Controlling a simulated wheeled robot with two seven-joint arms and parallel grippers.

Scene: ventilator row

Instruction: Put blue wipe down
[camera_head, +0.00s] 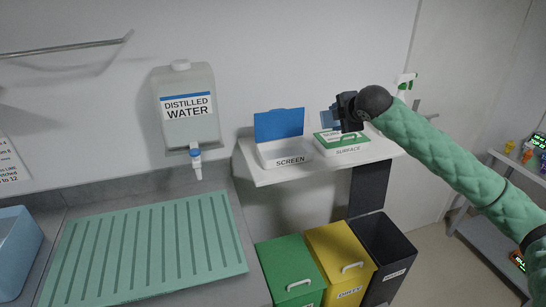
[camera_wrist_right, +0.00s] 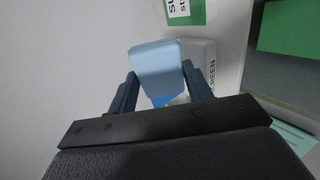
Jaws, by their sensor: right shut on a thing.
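My right gripper (camera_head: 335,115) is shut on a light blue wipe (camera_head: 327,119) and holds it up near the wall shelf. In the right wrist view the wipe (camera_wrist_right: 157,68) is a pale blue rounded block between the two fingers. In the head view the wipe shows between the SCREEN box (camera_head: 283,153) and the SURFACE box (camera_head: 345,146). The SCREEN box is white, with its blue lid (camera_head: 279,124) raised. In the right wrist view the wipe partly hides the SCREEN box (camera_wrist_right: 203,50). My left gripper is not in view.
Green (camera_head: 287,262), yellow (camera_head: 338,247) and dark (camera_head: 383,240) bins stand below. A ribbed green mat (camera_head: 150,250) lies at left.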

